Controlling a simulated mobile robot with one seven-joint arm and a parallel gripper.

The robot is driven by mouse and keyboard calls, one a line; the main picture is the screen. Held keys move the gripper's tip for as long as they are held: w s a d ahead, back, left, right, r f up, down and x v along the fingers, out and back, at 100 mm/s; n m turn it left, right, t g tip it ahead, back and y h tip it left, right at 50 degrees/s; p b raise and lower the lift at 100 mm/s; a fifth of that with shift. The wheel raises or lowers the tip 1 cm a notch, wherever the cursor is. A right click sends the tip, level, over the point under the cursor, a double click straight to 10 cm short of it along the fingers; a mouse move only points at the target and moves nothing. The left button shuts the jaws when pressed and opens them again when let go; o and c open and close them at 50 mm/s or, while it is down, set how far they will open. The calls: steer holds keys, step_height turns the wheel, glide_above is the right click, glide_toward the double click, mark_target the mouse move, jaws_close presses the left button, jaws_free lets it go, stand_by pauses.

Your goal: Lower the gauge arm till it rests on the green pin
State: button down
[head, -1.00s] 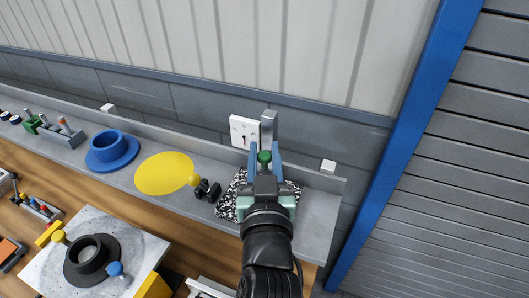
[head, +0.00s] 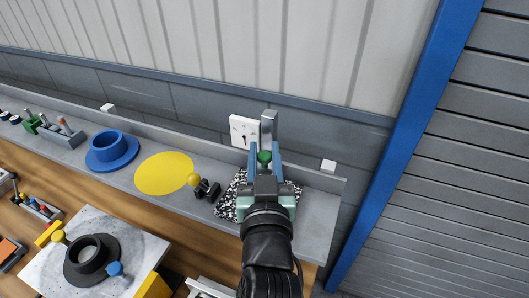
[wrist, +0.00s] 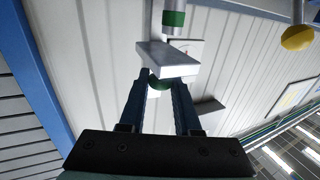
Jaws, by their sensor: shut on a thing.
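The gauge arm appears as a grey bar (head: 269,125) in front of the white dial in the head view. It shows larger in the wrist view (wrist: 163,58). A green ball knob (head: 264,157) is between my gripper's (head: 263,150) two blue fingers, and the gripper is shut on it. In the wrist view the knob (wrist: 160,84) is partly hidden behind the fingers. A grey cylinder with a green band, which looks like the green pin (wrist: 174,19), shows at the top of the wrist view, apart from the bar in the picture. I cannot tell the real gap.
The white dial (head: 243,131) stands behind the bar. A speckled pad (head: 226,206) lies under my gripper. A black fixture with a yellow ball (head: 194,180) is close on the left. Beyond are a yellow disc (head: 160,174) and a blue flanged cup (head: 110,155).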

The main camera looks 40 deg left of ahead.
steer(key=shift+f+b, duration=1.05)
steer(key=shift+b, duration=0.1)
steer(key=c, duration=0.6)
jaws_free()
steer(key=shift+r, duration=0.1)
steer(key=shift+s+d, duration=0.1)
